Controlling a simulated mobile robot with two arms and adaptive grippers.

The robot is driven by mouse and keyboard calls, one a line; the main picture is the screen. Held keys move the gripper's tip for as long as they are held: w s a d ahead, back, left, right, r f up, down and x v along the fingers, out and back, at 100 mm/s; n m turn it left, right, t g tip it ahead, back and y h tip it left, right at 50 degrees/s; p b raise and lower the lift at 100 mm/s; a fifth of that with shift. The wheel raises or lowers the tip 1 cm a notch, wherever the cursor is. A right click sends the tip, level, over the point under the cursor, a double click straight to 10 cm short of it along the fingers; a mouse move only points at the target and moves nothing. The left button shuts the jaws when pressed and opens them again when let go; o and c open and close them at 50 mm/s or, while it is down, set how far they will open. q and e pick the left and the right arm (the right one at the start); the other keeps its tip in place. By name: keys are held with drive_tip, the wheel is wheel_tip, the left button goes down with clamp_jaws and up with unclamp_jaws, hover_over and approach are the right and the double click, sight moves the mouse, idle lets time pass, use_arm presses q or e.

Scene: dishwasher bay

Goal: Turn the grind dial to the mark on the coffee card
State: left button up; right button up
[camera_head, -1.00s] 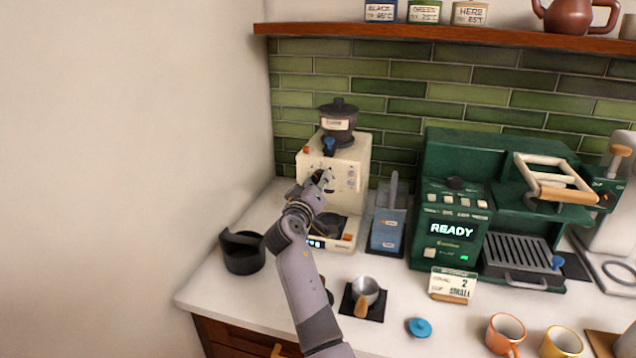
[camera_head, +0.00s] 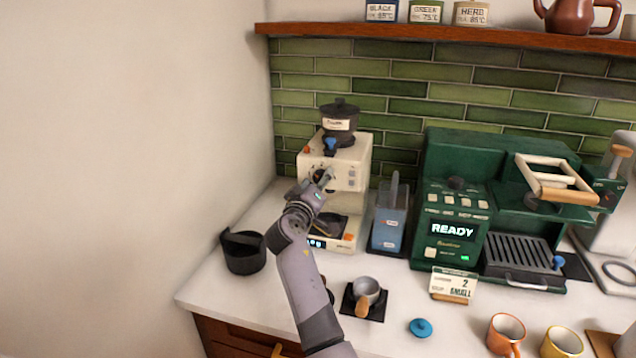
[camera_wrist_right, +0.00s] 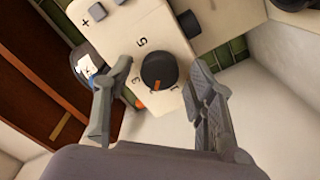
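The cream grinder (camera_head: 347,170) stands on the counter by the wall. Its black grind dial (camera_wrist_right: 158,70) has an orange pointer mark at the lower edge in the right wrist view. Printed numbers, including a 5, run around the dial. The exact number at the pointer is hard to read. My right gripper (camera_wrist_right: 161,68) is open, with one finger on each side of the dial and gaps visible. In the head view my right gripper (camera_head: 317,184) is in front of the grinder's face. The coffee card (camera_head: 440,283) shows 2 and SMALL. My left gripper is not in view.
A blue container (camera_head: 387,232) stands right of the grinder, then the green coffee machine (camera_head: 450,160) reading READY. A black knock bin (camera_head: 243,257) is at the left. A metal cup with a wooden handle (camera_head: 367,290) sits on a black mat in front.

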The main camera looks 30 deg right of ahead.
drive_tip(key=v, duration=0.7)
drive_tip(key=shift+s+a, duration=0.15)
drive_tip(key=shift+a, duration=0.05)
drive_tip(key=shift+f, duration=0.15)
idle(0.4)
